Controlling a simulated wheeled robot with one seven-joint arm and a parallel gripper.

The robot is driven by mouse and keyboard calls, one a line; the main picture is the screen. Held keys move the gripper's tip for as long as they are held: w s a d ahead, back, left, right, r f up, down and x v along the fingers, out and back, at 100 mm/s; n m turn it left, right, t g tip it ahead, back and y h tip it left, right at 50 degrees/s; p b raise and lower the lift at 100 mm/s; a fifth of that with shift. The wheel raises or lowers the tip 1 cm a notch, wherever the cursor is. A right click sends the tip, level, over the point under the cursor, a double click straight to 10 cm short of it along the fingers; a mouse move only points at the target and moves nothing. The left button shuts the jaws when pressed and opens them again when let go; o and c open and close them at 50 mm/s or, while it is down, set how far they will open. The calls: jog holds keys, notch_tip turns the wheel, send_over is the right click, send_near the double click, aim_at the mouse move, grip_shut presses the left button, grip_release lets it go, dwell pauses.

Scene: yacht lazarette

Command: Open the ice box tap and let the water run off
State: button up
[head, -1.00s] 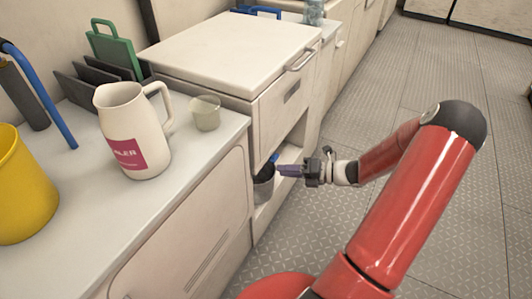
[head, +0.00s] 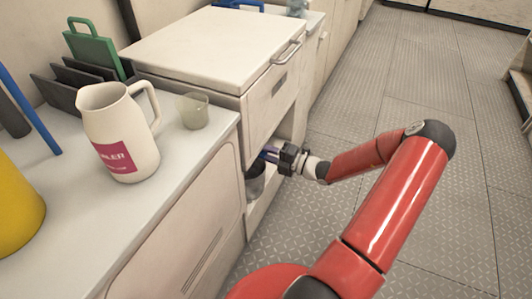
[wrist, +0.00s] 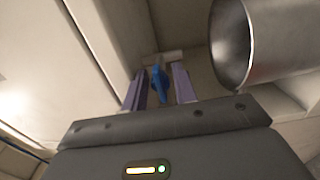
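The ice box (head: 215,45) is a cream cabinet with a closed lid, and an open recess lies under its front panel. The blue tap (wrist: 159,84) shows in the wrist view between the two purple fingers of my gripper (wrist: 157,78). The fingers are apart, with a gap visible on each side of the tap handle. In the head view my gripper (head: 268,153) reaches into the recess, and the tap is hard to make out there. A grey metal cup (head: 255,182) stands in the recess just below my gripper; it also shows in the wrist view (wrist: 232,45).
On the counter (head: 195,165) to the left stand a cream jug (head: 118,130), a translucent beaker (head: 193,111), a yellow container (head: 15,205) and a green board (head: 93,48) in a dark rack. The recess wall and panel edge are close to my gripper. The floor on the right is clear.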

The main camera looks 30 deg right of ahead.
grip_shut()
jog(key=shift+n, duration=0.4)
jog(key=shift+r+n+p, duration=0.1)
jog(key=shift+n+p, duration=0.6)
jog(key=shift+n, duration=0.3)
jog(key=n, duration=0.3)
jog(key=shift+n+p, duration=0.3)
jog(key=shift+p, duration=0.1)
jog(key=n, duration=0.5)
jog(key=shift+s+n, duration=0.1)
jog(key=shift+n, duration=0.2)
jog(key=n+b, duration=0.1)
jog(key=n, duration=0.4)
jog(key=shift+a, duration=0.1)
jog(key=shift+n, duration=0.3)
